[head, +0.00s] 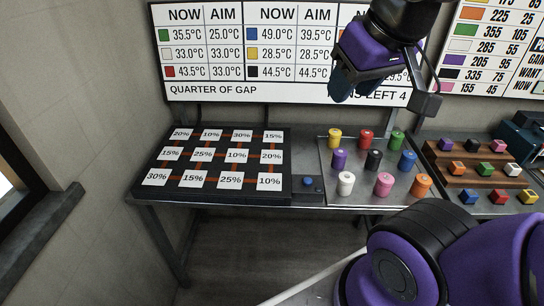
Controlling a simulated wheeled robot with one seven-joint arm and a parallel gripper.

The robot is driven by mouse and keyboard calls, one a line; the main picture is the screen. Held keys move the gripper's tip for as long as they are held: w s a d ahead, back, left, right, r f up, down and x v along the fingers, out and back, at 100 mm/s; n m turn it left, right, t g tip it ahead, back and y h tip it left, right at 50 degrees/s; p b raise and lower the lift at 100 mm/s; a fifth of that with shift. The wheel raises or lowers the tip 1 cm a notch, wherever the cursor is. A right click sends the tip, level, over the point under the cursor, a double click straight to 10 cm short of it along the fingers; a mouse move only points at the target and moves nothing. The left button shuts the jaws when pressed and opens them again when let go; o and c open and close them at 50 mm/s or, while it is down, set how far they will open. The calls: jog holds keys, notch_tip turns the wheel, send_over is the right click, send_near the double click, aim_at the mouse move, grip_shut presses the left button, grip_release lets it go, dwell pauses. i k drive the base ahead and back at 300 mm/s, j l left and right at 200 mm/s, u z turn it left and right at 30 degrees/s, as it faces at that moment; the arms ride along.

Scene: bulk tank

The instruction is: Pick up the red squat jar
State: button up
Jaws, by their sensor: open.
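The red squat jar (365,139) stands upright on the metal tray, in the back row, between the yellow jar (335,138) and the green jar (397,140). My gripper (345,92) hangs above and behind the jars in the picture, in front of the wall board. It is open and no object shows in it. It appears apart from the red jar, up and slightly left of it in the picture.
Other jars stand close by: purple (339,159), black (374,160), blue (407,161), white (346,183), pink (383,184) and orange (422,186). A dark board with percent cards (203,178) lies left. Wooden steps with coloured cubes (483,168) stand right.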

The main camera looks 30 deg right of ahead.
aim_at(366, 137)
jog(key=i+l+z, duration=0.25)
jog(key=l+z, duration=0.25)
jog(key=i+l+z, duration=0.25)
jog(key=z, duration=0.25)
jog(key=i, duration=0.05)
